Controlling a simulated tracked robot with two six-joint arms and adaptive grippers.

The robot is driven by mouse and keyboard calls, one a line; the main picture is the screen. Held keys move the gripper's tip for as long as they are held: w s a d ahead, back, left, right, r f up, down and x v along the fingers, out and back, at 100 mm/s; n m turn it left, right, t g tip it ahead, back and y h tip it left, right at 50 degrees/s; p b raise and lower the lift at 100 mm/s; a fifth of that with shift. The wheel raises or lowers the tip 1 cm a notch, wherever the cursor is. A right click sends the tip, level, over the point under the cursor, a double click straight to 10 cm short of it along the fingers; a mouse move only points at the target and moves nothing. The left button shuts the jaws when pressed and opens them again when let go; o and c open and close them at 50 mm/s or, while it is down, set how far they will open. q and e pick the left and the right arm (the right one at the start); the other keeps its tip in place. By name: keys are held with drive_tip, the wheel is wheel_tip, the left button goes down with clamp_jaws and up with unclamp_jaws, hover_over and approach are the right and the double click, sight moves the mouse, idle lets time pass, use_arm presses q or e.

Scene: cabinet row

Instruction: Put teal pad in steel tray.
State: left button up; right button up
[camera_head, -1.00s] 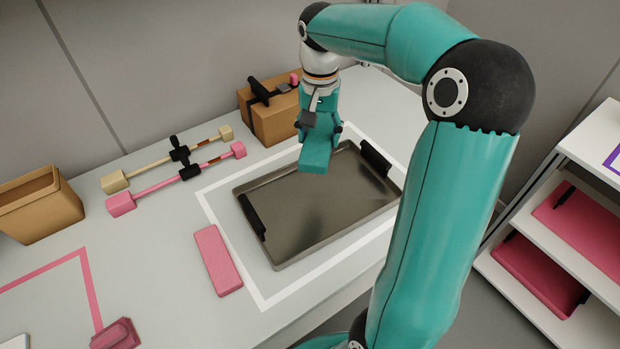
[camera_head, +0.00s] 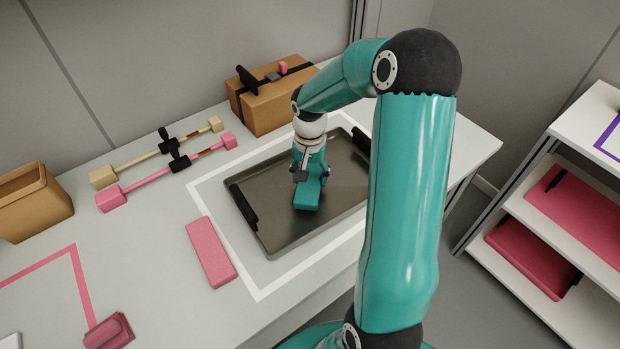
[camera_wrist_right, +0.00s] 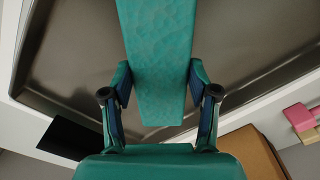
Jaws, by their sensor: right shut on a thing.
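The teal pad (camera_head: 308,194) is a long teal block. It is held by my right gripper (camera_head: 311,177), which is shut on it. In the head view the pad is inside the outline of the steel tray (camera_head: 279,237), a grey metal tray with black handles. In the right wrist view the teal pad (camera_wrist_right: 158,60) runs between the two fingers of my right gripper (camera_wrist_right: 160,95), with the steel tray (camera_wrist_right: 75,50) behind it. I cannot tell whether the pad touches the tray floor. My left gripper is not in view.
A pink pad (camera_head: 211,252) lies left of the tray's white outline. A cardboard box (camera_head: 262,108) with a black strap stands behind the tray. Two bar-shaped tools (camera_head: 165,187) and an open brown bin (camera_head: 36,205) are at left. A shelf with pink trays (camera_head: 577,215) stands at right.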

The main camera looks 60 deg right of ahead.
sight(310, 177)
drive_tip(key=shift+f, duration=0.8)
drive_tip(key=o, duration=0.9)
drive_tip(key=shift+f, duration=0.1)
wheel_tip(310, 177, up, 12)
drive_tip(key=shift+r, duration=0.15)
drive_tip(key=shift+s, duration=0.1)
